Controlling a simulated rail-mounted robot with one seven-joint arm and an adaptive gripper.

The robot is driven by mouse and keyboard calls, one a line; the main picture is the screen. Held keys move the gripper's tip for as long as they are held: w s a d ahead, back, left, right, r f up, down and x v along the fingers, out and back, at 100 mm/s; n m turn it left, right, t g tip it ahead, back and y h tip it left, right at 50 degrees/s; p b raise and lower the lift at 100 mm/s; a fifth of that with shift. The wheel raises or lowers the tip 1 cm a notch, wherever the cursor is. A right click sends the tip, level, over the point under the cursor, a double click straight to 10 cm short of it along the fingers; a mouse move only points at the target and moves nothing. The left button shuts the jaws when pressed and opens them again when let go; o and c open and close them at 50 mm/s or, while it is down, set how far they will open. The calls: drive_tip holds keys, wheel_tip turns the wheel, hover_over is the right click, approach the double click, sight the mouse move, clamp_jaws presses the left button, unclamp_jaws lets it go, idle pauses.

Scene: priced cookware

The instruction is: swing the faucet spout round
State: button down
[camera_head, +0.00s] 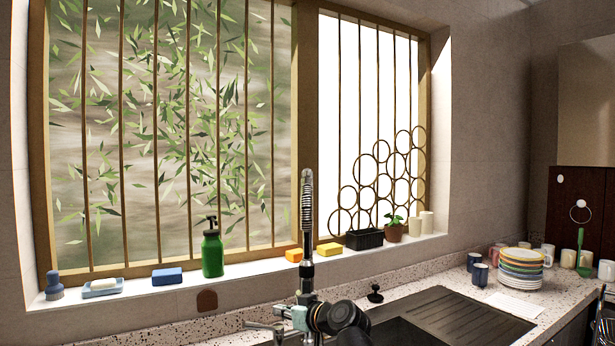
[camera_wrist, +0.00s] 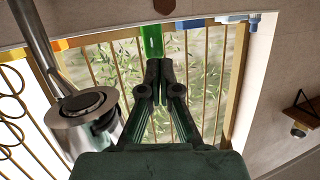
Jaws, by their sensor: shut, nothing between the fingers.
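The faucet (camera_head: 307,205) stands upright at the sink, with a ribbed, spring-like upper part and a dark lower part. In the wrist view its metal tube (camera_wrist: 36,35) and a round flanged metal end (camera_wrist: 82,104) show at the left. My gripper (camera_wrist: 160,68) is shut and empty, its dark fingers together in the middle of the wrist view. The flanged end is left of the fingers in that picture, with a visible gap. In the head view, dark round parts of my arm hide some of the faucet's base; the fingertips are not clear there.
A green soap bottle (camera_head: 212,252), a blue sponge (camera_head: 167,276) and orange (camera_head: 294,255) and yellow (camera_head: 330,249) sponges sit on the windowsill. A black planter (camera_head: 364,239) is farther right. Stacked plates (camera_head: 521,268) and dark mugs (camera_head: 479,274) stand on the right counter.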

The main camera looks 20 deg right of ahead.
drive_tip(key=d+b, duration=0.4)
drive_tip(key=d, duration=0.5)
drive_tip(key=shift+w+d, duration=0.15)
drive_tip(key=shift+w, duration=0.05)
drive_tip(key=shift+s+d, duration=0.25)
drive_tip(key=shift+d, duration=0.05)
